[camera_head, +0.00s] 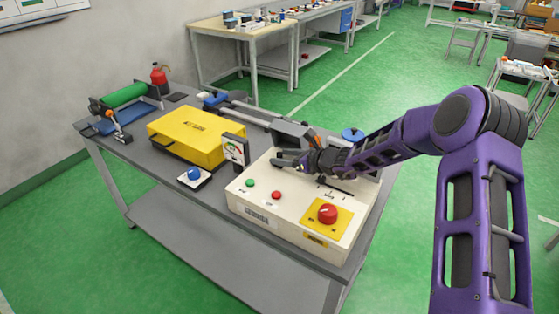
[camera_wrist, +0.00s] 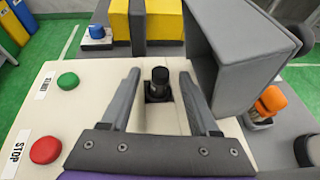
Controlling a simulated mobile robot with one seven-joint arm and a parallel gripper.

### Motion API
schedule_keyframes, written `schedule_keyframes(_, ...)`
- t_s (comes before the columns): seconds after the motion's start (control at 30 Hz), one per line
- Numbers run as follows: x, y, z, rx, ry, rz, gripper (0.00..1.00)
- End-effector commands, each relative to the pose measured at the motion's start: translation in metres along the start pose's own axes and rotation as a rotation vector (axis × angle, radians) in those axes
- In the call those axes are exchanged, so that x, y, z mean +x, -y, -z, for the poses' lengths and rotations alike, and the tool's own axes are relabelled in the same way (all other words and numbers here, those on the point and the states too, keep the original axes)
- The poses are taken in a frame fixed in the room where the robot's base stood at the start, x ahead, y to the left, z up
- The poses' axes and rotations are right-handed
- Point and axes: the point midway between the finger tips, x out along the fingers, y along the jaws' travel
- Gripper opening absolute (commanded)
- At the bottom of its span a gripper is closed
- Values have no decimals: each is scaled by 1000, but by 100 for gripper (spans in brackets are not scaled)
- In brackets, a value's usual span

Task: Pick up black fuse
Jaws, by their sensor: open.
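The black fuse (camera_wrist: 159,76) is a short dark cylinder standing upright in a dark square socket on the cream control box (camera_wrist: 75,110), in the wrist view. My gripper (camera_wrist: 158,78) is open, with one grey finger on each side of the fuse and a visible gap to both. In the head view my gripper (camera_head: 280,159) is low over the back of the cream box (camera_head: 240,200). The fuse is hidden or too small to make out there.
On the box are a green button (camera_head: 250,183), a red button (camera_head: 276,195) and a red knob (camera_head: 327,213). A grey hood (camera_wrist: 235,55) rises close to my right finger. A yellow case (camera_head: 190,135) and a blue button (camera_head: 194,174) stand to the left on the grey table.

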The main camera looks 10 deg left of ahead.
Motion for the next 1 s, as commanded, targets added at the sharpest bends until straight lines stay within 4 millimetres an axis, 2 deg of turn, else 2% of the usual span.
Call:
schedule_keyframes(0.13,18,0,0,1,-1,-1,62)
schedule_keyframes(0.4,21,0,0,0,0,0,62)
schedule_keyframes(0.47,21,0,0,0,0,0,53)
schedule_keyframes(0.7,20,0,0,0,0,0,10)
schedule_keyframes(0.77,20,0,0,0,0,0,0)
schedule_keyframes(1.0,20,0,0,-1,0,0,0)
